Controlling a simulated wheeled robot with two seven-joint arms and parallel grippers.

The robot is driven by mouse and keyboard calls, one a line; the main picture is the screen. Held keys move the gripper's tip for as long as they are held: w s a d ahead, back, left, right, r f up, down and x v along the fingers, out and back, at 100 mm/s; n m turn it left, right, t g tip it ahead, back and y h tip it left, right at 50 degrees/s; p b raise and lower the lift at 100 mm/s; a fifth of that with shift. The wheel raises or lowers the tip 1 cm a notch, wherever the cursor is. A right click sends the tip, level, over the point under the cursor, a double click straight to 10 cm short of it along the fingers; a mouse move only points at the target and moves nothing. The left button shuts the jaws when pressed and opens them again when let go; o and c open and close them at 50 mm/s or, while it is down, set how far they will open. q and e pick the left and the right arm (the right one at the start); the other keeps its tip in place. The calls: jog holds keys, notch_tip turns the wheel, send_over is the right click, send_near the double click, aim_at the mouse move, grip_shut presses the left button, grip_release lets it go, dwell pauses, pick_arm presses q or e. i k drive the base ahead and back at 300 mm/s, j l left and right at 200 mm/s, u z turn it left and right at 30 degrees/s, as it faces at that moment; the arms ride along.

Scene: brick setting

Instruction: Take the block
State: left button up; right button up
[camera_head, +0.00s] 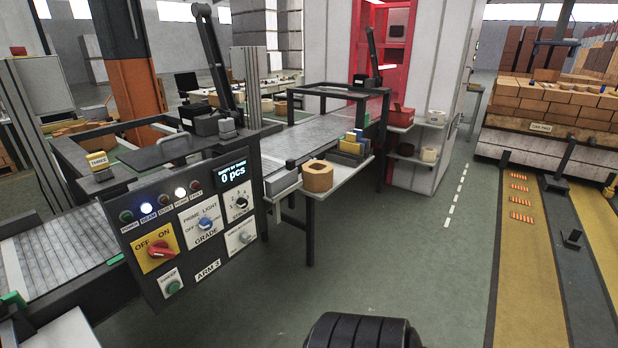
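A tan, many-sided block (317,181) with a round opening in its top sits on the white side shelf (333,188), right of the control panel. Behind it on the same shelf stands a small group of blue, yellow and grey blocks (351,143). I cannot tell from the picture which one the task means. Neither of my grippers shows in this view, and nothing is seen touching these blocks.
The control panel (190,235) with knobs, lamps and a "0 pcs" display stands at left front, beside a grey conveyor (312,138). Brick stacks (545,100) are at the far right. Green floor (400,270) right of the shelf is clear.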

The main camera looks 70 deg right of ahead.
aim_at(318, 176)
jog(key=z, duration=2.25)
